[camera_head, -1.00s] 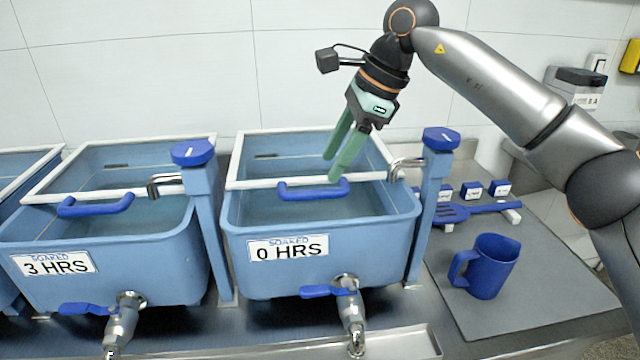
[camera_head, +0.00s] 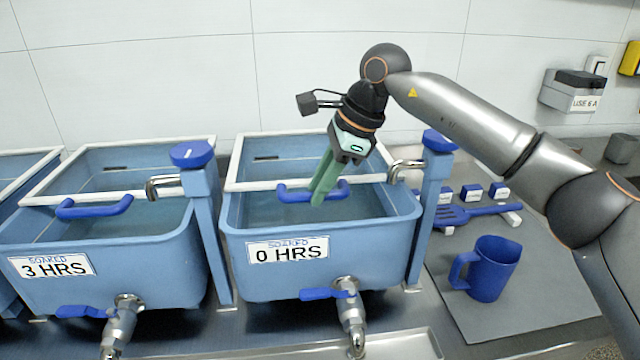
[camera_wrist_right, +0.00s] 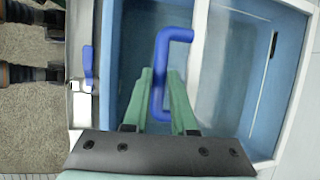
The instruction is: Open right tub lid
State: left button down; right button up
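The right tub (camera_head: 385,236), marked 0 HRS, has a clear lid with a white-edged rear part and a blue handle (camera_head: 295,197) near its middle. The lid lies flat on the tub. My right gripper (camera_head: 318,200) reaches down to the handle with its green fingers. In the right wrist view, the blue handle (camera_wrist_right: 159,80) passes between the two fingertips (camera_wrist_right: 161,72), one on each side. The fingers are apart, and firm contact with the handle cannot be made out. My left gripper is not in view.
The 3 HRS tub (camera_head: 150,245) stands to the left, with a blue-capped post (camera_head: 207,235) between the tubs. Another post (camera_head: 430,190) and tap stand right of the 0 HRS tub. A blue jug (camera_head: 490,268) and blue slotted tool (camera_head: 470,212) are on a grey mat.

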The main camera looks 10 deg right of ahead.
grip_shut()
dwell(1.0)
